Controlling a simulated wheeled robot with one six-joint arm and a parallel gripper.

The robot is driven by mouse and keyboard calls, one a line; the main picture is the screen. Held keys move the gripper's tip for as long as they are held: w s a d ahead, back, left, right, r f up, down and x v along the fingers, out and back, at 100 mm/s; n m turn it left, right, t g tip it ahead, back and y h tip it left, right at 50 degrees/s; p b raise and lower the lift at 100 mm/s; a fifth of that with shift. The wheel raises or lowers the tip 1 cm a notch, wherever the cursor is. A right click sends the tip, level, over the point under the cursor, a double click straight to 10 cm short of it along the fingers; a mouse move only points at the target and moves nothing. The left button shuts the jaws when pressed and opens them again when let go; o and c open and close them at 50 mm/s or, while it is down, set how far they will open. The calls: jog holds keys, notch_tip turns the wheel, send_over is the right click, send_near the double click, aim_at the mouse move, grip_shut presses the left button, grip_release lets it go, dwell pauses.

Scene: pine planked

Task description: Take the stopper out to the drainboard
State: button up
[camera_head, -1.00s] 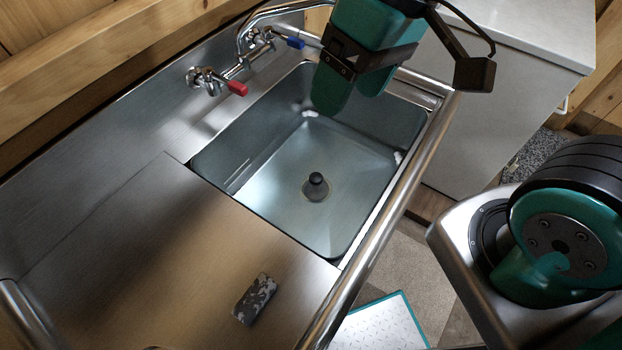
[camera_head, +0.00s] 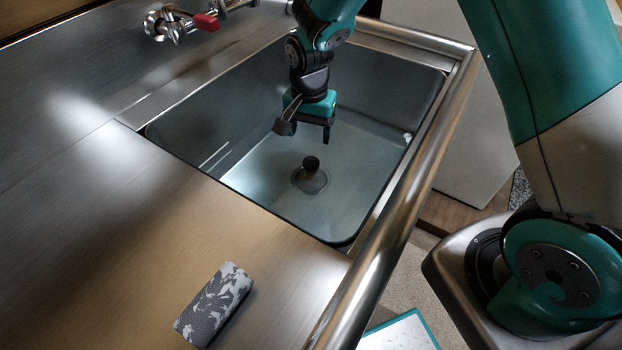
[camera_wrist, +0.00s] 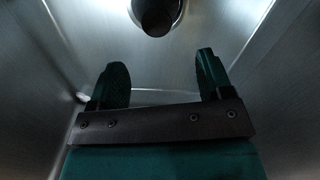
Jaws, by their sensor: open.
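The stopper (camera_head: 311,164), a black knob on a round base, stands upright in the drain on the floor of the steel sink basin (camera_head: 350,190). In the wrist view the stopper (camera_wrist: 157,14) is at the top edge, ahead of the fingers and partly cut off. My gripper (camera_head: 312,136) is open and empty, inside the basin above and behind the stopper, apart from it. Its two fingers also show in the wrist view (camera_wrist: 162,80). The drainboard (camera_head: 130,230) is the flat steel surface left of the basin.
A grey patterned sponge-like block (camera_head: 214,304) lies on the drainboard near the front. A tap with a red handle (camera_head: 205,22) is at the back. A thick steel rail (camera_head: 410,190) runs along the front edge. Most of the drainboard is clear.

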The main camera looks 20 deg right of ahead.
aim_at(311, 161)
notch_tip(311, 161, down, 7)
jog(key=shift+r, duration=0.1)
jog(key=f, duration=0.5)
jog(key=shift+s+f+b, duration=0.2)
jog(key=shift+s+b, duration=0.05)
jog(key=shift+b, duration=0.1)
jog(key=c, duration=1.1)
jog(key=shift+o, duration=0.2)
jog(key=shift+r, duration=0.1)
